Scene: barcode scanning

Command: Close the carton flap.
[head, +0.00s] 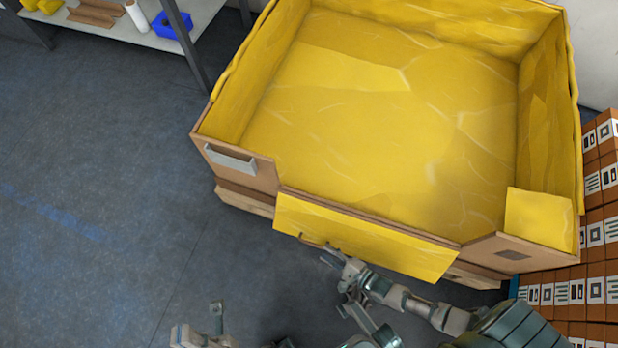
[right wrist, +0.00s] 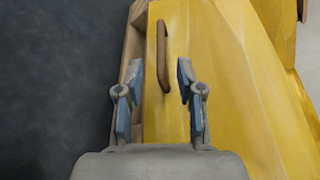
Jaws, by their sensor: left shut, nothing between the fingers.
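A large carton (head: 228,163) with a yellow lining stands open at the top. Its front flap (head: 365,238) is folded outward and down, yellow side showing; the flap also fills much of the right wrist view (right wrist: 225,115). A brown handle (right wrist: 162,55) is on the flap, near its left end in the head view (head: 309,240). My right gripper (head: 331,257) is just below the flap's left part. In the right wrist view my right gripper (right wrist: 159,85) is open and empty, with the handle ahead between its fingers. My left gripper (head: 203,328) is low at the bottom edge, shut and away from the carton.
A shelf (head: 130,32) with a blue item (head: 172,27) and a white roll (head: 137,16) stands at upper left. Stacked brown boxes with labels (head: 596,235) stand close to the carton's right side. The grey floor (head: 90,190) at left is free.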

